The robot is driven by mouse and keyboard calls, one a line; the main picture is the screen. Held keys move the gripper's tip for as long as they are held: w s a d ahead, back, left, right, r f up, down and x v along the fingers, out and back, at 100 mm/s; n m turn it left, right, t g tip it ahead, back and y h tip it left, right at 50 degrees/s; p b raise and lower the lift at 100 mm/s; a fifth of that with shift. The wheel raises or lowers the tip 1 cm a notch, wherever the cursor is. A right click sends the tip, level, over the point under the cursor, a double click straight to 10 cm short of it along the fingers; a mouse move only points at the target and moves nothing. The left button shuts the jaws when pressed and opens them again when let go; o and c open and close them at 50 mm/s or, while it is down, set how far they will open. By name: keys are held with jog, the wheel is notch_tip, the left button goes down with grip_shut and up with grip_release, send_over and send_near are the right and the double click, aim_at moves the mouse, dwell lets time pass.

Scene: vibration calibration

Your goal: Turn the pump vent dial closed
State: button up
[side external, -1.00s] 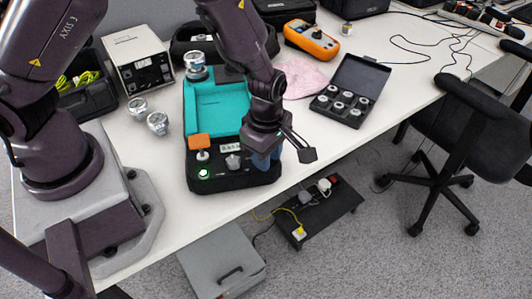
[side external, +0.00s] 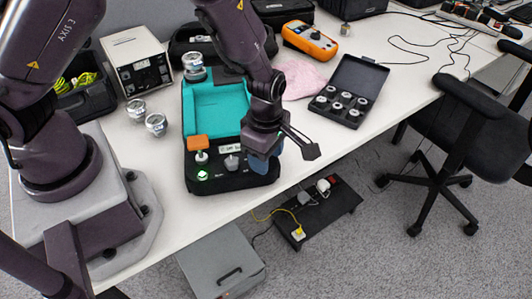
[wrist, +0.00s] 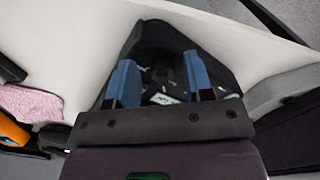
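The pump unit (side external: 186,120) is a black case with a teal recess, standing on the white bench. Its front panel has an orange-topped part (side external: 198,143), a green-lit button (side external: 202,175), a grey knob (side external: 232,162) and a small pale label. I cannot tell which part is the vent dial; my gripper hides the panel's right end. My gripper (side external: 268,160) is over that end, right of the grey knob. In the wrist view my gripper (wrist: 158,78) has its two blue fingers apart, with the dark panel and pale label (wrist: 163,99) between them. No dial is clear there.
Metal cylinders (side external: 156,124) stand left of the pump, another (side external: 194,68) at its back left corner. A grey instrument box (side external: 139,65), orange meter (side external: 309,41), pink cloth (side external: 302,79) and open black case (side external: 347,92) lie around. The bench's front edge is close to the pump.

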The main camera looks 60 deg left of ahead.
notch_tip(320, 180, up, 13)
dwell(0.6)
